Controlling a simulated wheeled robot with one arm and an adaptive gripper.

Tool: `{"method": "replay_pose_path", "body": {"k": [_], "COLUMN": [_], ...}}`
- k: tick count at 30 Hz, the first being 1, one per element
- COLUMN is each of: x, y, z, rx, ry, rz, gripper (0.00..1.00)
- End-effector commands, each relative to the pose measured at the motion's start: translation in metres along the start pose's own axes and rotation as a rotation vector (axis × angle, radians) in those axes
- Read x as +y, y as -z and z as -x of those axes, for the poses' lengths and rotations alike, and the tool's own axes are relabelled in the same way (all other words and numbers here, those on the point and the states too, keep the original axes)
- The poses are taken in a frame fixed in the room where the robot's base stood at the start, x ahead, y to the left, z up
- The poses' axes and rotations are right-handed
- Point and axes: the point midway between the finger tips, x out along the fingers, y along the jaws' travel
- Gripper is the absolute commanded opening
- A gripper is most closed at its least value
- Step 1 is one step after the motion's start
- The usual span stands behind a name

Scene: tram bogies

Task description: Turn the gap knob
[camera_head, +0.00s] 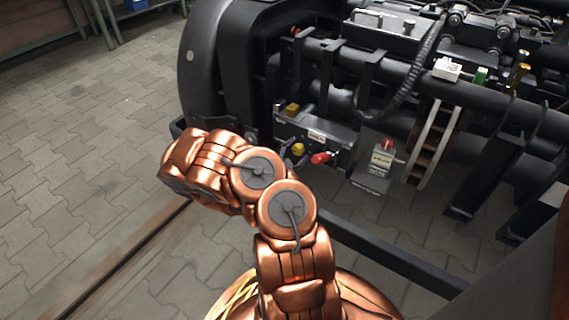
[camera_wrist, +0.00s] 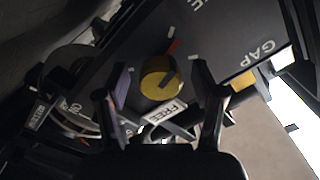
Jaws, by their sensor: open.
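A round yellow knob (camera_wrist: 157,84) with a dark pointer bar sits on a dark panel (camera_wrist: 215,38) in the wrist view. A red mark lies just beyond it, and a white label reading FREE lies on its near side. The letters GAP are printed on the panel to the right. My gripper (camera_wrist: 160,76) is open, one finger on each side of the knob, with visible room at both sides. I cannot tell how far the fingertips are from the panel. In the head view a yellow knob (camera_head: 298,149) shows beside my wrist, and my fingers are mostly hidden.
A red handle (camera_head: 321,158) is close to the right of the knob. A grey plate (camera_head: 373,165) with a label and red part hangs further right. A black wheel (camera_head: 200,65) and dark beams surround the panel. Paved floor (camera_head: 90,130) is clear at left.

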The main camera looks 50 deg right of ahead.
Motion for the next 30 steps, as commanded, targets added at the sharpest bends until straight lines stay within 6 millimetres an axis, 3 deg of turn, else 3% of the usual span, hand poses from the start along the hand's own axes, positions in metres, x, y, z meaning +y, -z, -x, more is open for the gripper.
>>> {"method": "replay_pose_path", "body": {"k": [30], "x": [-0.001], "y": [-0.001], "z": [0.101], "rx": [-0.002], "ry": [0.002], "rz": [-0.001], "gripper": [0.68]}}
